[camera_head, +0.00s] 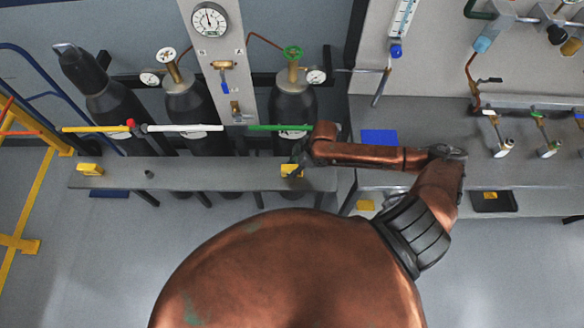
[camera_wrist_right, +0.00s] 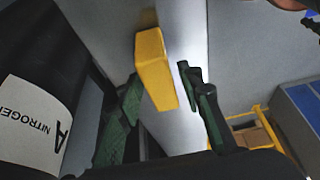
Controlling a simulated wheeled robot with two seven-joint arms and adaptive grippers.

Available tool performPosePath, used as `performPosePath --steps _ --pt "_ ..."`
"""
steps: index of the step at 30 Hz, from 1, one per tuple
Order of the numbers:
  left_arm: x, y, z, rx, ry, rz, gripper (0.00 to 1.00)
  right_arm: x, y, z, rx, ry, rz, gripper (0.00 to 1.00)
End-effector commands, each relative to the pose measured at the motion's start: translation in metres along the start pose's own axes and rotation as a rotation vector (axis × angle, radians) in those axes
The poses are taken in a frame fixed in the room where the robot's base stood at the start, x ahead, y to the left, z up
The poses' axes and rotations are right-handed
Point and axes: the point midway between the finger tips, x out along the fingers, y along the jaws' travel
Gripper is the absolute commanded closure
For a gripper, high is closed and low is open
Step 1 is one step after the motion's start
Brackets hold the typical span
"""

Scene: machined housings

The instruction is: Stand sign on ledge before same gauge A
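A small yellow sign (camera_head: 292,170) is on the grey ledge (camera_head: 220,178), in front of the rightmost dark cylinder (camera_head: 293,108). It shows in the right wrist view (camera_wrist_right: 155,68), where its base is hard to make out. My right gripper (camera_head: 298,160) is at this sign. In the wrist view its green-padded fingers (camera_wrist_right: 162,90) are spread on either side of the sign, with gaps visible. A cylinder beside them carries a white label (camera_wrist_right: 38,125) reading NITROGEN and A. Another yellow sign (camera_head: 90,169) is at the ledge's left end. My left gripper is not in view.
Two more cylinders (camera_head: 115,110) (camera_head: 192,108) stand behind the ledge. A large dial gauge (camera_head: 209,19) is on the panel above. Coloured pipes (camera_head: 185,128) run across the cylinders. A workbench (camera_head: 430,140) is at right. The ledge's middle is mostly clear.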

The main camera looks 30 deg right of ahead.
Motion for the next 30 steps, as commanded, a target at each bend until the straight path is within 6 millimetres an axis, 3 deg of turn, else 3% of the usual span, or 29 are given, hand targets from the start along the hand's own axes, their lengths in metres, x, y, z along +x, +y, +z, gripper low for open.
performPosePath --steps 9,13,24,30 --pt "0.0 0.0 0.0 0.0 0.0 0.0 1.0 -0.001 0.0 0.0 0.0 0.0 0.0 0.61" --pt "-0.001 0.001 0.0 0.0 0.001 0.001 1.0 -0.01 0.001 -0.001 -0.001 0.0 0.002 0.61" --pt "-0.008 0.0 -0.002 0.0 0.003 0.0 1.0 -0.084 0.001 -0.001 -0.001 -0.001 0.003 0.61" --pt "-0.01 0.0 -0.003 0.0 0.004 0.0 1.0 -0.113 0.001 -0.001 0.0 -0.001 0.001 0.61"
